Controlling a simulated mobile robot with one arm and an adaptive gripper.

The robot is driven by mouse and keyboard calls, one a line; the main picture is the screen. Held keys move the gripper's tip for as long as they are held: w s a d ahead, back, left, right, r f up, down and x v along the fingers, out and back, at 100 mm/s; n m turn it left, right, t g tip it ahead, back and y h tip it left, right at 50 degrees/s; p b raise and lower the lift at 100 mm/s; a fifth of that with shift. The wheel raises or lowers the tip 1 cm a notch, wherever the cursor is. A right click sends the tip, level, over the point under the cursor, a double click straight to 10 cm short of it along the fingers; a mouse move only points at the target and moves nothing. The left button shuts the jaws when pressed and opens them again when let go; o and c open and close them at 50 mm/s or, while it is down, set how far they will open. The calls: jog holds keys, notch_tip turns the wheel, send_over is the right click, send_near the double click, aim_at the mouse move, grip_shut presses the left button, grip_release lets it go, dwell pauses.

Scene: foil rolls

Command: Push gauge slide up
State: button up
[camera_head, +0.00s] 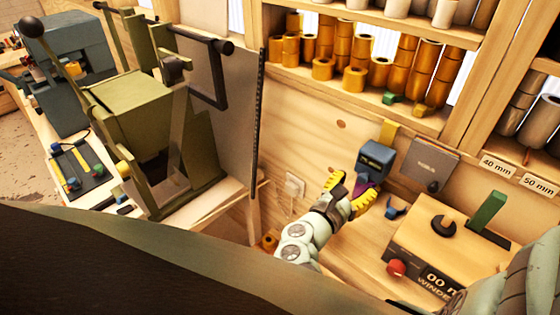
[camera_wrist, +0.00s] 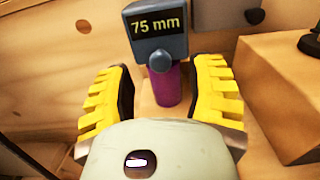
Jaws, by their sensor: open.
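The gauge slide is a blue-grey block (camera_head: 376,158) with a dark display, set against the wooden wall right of centre, with a yellow strip (camera_head: 389,132) showing above it. In the wrist view the block (camera_wrist: 158,20) reads "75 mm" and has a round grey knob (camera_wrist: 160,60) at its lower front. A purple cylinder (camera_wrist: 169,88) stands below the block, partly hidden behind the knob. My gripper (camera_head: 350,190) is open, just below and in front of the block. In the wrist view its yellow-padded fingers (camera_wrist: 160,92) lie either side of the purple cylinder, with nothing visibly gripped.
A wooden winder box (camera_head: 432,243) with a red knob (camera_head: 396,268) and a green lever (camera_head: 487,213) stands close on the right. A small blue part (camera_head: 395,207) lies between. Shelves of foil rolls (camera_head: 343,50) are above. A green machine (camera_head: 140,110) stands left.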

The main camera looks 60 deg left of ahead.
aim_at(361, 180)
jog(key=shift+p+x, duration=0.3)
jog(key=shift+x, duration=1.5)
jog(key=shift+o, duration=0.4)
grip_shut()
